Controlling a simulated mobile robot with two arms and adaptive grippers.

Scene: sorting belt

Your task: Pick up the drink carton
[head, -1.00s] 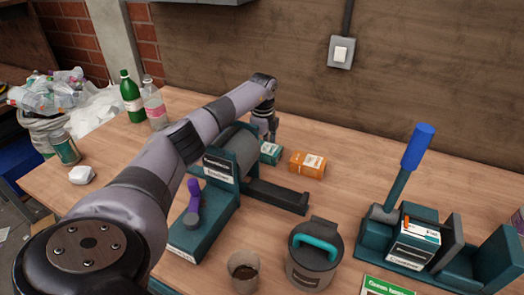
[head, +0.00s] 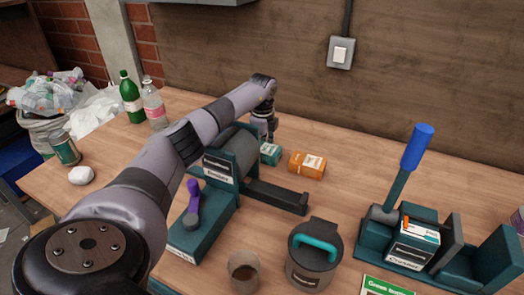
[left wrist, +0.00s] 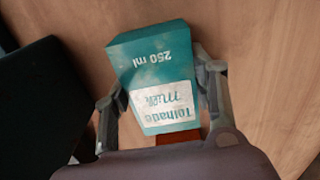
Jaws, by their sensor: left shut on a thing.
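In the left wrist view the carton (left wrist: 152,65) lies between the two fingers, one along each side. My left gripper (left wrist: 160,97) is shut on it. In the head view my left gripper (head: 267,138) is at the carton's back left, and the machine hides part of the carton. Whether the carton is clear of the table cannot be told. My right gripper is not in view.
The roller machine (head: 222,190) stands close in front. A grey lidded pot (head: 314,262), a cup (head: 243,267) and a lever press (head: 381,225) stand nearer. The table behind the cartons is clear.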

